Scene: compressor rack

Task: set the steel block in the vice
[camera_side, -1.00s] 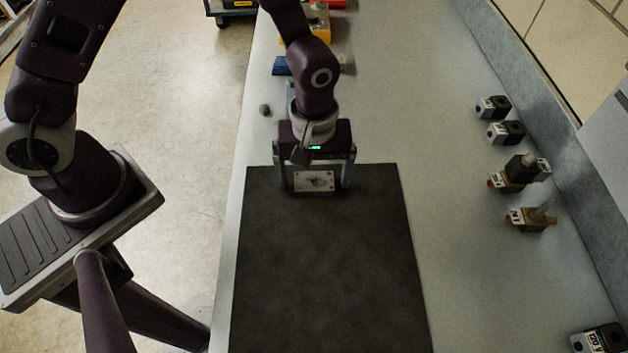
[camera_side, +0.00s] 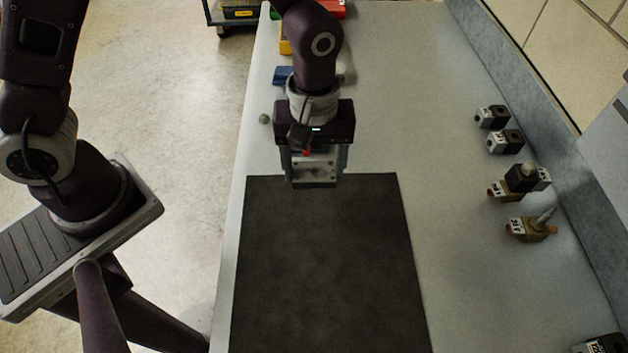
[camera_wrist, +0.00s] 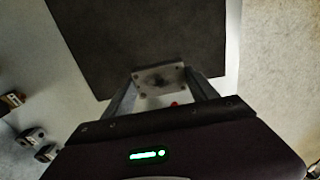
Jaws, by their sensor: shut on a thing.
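The steel block (camera_side: 315,171) is a small grey plate-like piece with holes in its face. It sits between the fingers of my gripper (camera_side: 316,181), which is shut on it, at the far edge of the black mat. The wrist view also shows the block (camera_wrist: 160,79) between the two fingertips (camera_wrist: 161,76). A blue part (camera_side: 282,75) shows behind my arm on the left; it may belong to the vice, but my arm and gripper hide most of that area. I cannot make out the vice jaws.
The black mat (camera_side: 325,270) is bare. Several valve and coil parts (camera_side: 527,178) stand along the right side of the bench. A small round knob (camera_side: 264,118) lies left of my gripper. Yellow (camera_side: 286,46) and red (camera_side: 333,8) items are at the far end.

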